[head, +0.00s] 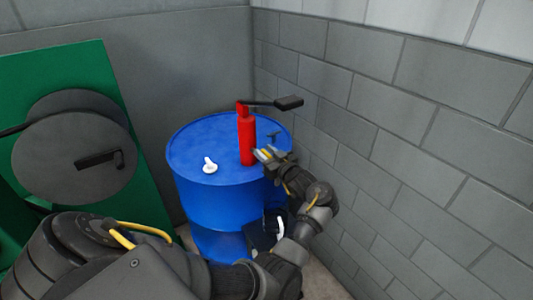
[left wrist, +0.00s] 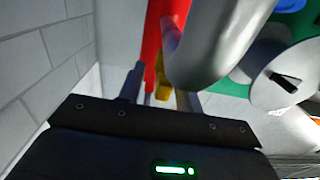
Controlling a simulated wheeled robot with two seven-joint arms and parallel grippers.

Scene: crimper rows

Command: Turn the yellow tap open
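The yellow tap (head: 264,153) is small and sits low beside the red pump body (head: 246,138) on the blue drum. It also shows in the left wrist view (left wrist: 165,92), between my finger tips, in front of the red body. My left gripper (head: 267,154) is at the tap, its fingers on either side with some gap visible. I cannot tell whether either finger touches it. A grey curved pipe (left wrist: 207,55) crosses close to the left wrist camera and hides part of the tap's surroundings. My right gripper is not in view.
The blue drum (head: 205,200) stands in a corner by a grey block wall (head: 400,130). A black pump handle (head: 288,103) sticks out above my gripper. A white piece (head: 210,166) lies on the drum top. A green board (head: 75,70) with grey discs stands left.

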